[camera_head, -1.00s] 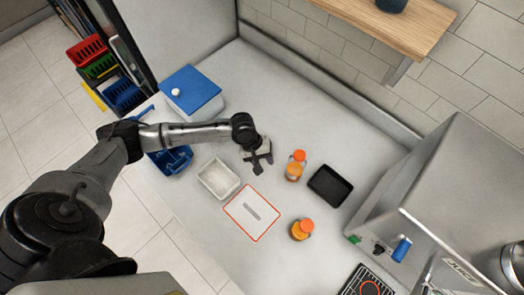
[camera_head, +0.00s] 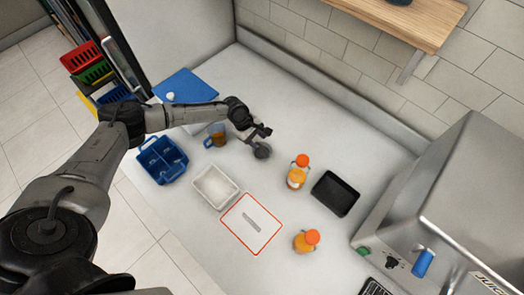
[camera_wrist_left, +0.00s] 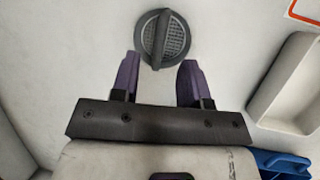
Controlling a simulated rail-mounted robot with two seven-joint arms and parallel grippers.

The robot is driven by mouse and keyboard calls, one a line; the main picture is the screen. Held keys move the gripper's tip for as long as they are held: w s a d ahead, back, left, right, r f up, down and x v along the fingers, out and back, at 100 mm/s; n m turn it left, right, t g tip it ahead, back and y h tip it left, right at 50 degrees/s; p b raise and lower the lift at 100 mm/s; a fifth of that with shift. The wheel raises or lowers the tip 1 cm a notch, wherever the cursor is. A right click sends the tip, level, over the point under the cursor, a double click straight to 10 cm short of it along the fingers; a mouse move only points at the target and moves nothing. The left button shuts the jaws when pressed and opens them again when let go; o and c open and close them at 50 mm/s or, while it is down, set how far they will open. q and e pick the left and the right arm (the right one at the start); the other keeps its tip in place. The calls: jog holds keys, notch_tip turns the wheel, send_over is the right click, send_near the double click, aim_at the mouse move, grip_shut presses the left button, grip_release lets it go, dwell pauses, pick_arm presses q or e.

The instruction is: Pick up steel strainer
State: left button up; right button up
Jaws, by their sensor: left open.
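The steel strainer (camera_head: 262,151) is a small round dark grey piece lying on the counter. In the left wrist view the strainer (camera_wrist_left: 176,45) shows a mesh disc with a raised bar across its middle, just past my fingertips. My left gripper (camera_head: 258,134) is above the counter, close beside the strainer on its far side in the head view. In the left wrist view my left gripper (camera_wrist_left: 158,72) is open, with nothing between its two purple-grey fingers. My right gripper is not in view.
A white tray (camera_head: 231,202), a red-edged mat (camera_head: 237,232) and a blue divided caddy (camera_head: 162,160) lie nearby. A jug with brown contents (camera_head: 215,136) stands under my arm. Two orange bottles (camera_head: 298,172) and a black tray (camera_head: 335,193) are to the right.

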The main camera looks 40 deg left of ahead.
aim_at(261, 146)
pick_arm(q)
jog(key=shift+b+x, duration=0.45)
jog(key=shift+x, duration=2.5)
jog(key=shift+a, duration=0.15)
grip_shut()
